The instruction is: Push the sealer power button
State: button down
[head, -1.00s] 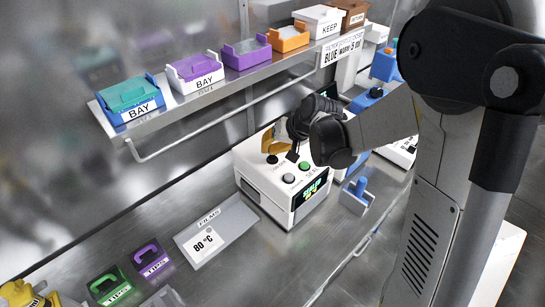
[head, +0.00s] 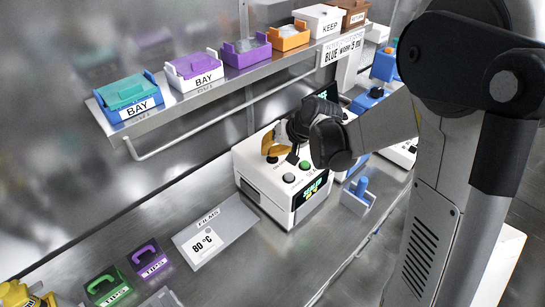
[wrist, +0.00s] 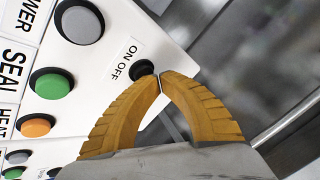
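The sealer (head: 262,183) is a white box with a lit screen on the steel bench. In the wrist view its panel (wrist: 108,68) carries a grey button (wrist: 80,23) beside the partly cut-off word POWER, a green button (wrist: 53,84) by SEAL, an orange button (wrist: 36,126) by HEAT, and a black button or knob (wrist: 142,68) by ON OFF. My gripper (head: 268,156) is over the sealer's top.
A shelf (head: 180,98) with several coloured boxes runs above and behind the sealer. A FILMS tray (head: 222,236) lies on the bench left of it. A small holder with a blue item (head: 359,190) stands to its right. Green and purple TIPS boxes (head: 108,287) are at lower left.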

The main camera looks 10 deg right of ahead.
jog(key=shift+f, duration=0.2)
jog(key=shift+r, duration=0.1)
jog(key=shift+r+p, duration=0.45)
jog(key=shift+r, duration=0.3)
jog(key=shift+r+p, duration=2.1)
jog(key=shift+r, duration=0.95)
jog(key=s+d+h+b, duration=0.1)
jog(key=s+b, duration=0.2)
jog(key=s, duration=0.5)
jog(key=s+d+n+h+b, duration=0.1)
jog(key=s+d+b, duration=0.1)
jog(key=s, duration=0.5)
jog(key=s+d+f+t+h+b, duration=0.1)
jog(key=s+h+b, duration=0.1)
jog(key=s+b, duration=0.3)
jog(key=s, duration=0.3)
jog(key=shift+s+d+n, duration=0.25)
jog(key=shift+s+n, duration=0.05)
jog(key=shift+s, duration=0.05)
